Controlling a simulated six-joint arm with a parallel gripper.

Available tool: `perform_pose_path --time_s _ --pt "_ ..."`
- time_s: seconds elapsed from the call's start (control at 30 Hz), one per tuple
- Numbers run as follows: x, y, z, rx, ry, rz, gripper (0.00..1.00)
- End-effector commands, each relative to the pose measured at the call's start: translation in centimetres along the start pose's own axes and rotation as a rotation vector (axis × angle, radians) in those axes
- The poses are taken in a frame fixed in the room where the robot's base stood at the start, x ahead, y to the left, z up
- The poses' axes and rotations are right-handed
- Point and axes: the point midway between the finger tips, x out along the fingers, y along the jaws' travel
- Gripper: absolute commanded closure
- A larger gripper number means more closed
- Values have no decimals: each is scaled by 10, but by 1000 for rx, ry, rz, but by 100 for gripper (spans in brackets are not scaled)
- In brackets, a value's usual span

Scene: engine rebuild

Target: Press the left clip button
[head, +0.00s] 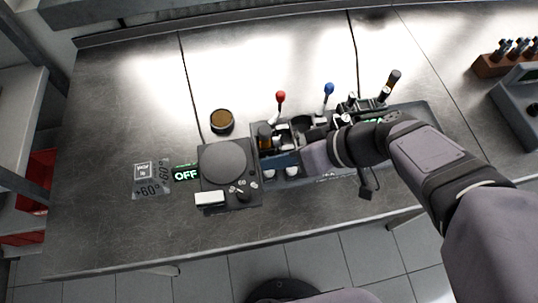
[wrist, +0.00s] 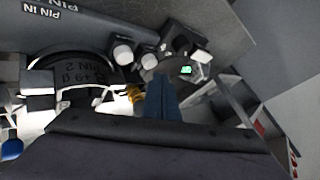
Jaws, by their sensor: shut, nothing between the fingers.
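Two white round buttons sit on the front of the grey fixture in the head view, a left one (head: 269,174) and a right one (head: 292,171). In the wrist view two white caps stand close together, one nearer the middle (wrist: 149,61) and one beside it (wrist: 122,54); they look like the same pair, seen turned around. My gripper (head: 275,161) is shut and empty, its blue fingers just behind the buttons in the head view. In the wrist view my fingers (wrist: 163,82) end beside the nearer cap. I cannot tell whether they touch it.
A round brown-topped tin (head: 222,121) is at the back left. The left bench is mostly clear.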

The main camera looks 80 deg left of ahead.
Motion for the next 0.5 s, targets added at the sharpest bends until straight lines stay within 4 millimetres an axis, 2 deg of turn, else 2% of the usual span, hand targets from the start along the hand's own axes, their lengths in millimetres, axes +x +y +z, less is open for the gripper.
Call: perform_pose_path --time_s 0.5 --pt "6 5 5 -1 0 0 100"
